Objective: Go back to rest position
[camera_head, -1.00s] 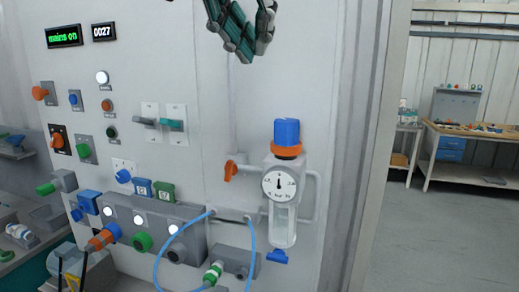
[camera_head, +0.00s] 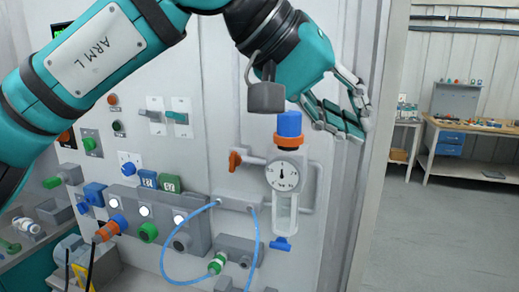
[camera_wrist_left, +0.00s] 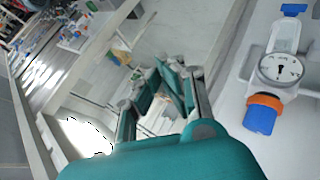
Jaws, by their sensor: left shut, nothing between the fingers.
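My left gripper (camera_head: 345,122) is in front of the wall panel, up and to the right of the gauge unit, with its fingers pointing right and down. It is shut and empty. My left arm (camera_head: 110,55) reaches in from the left across the top of the panel. In the left wrist view the fingers (camera_wrist_left: 160,82) show beyond the teal gripper body, with nothing held between them. My right gripper is not in view.
The gauge unit with blue knob (camera_head: 289,124) and orange ring stands below the gripper; it also shows in the left wrist view (camera_wrist_left: 262,115). The panel (camera_head: 225,110) carries switches, connectors and a blue hose (camera_head: 166,262). A workbench (camera_head: 470,135) stands far right, beyond open floor.

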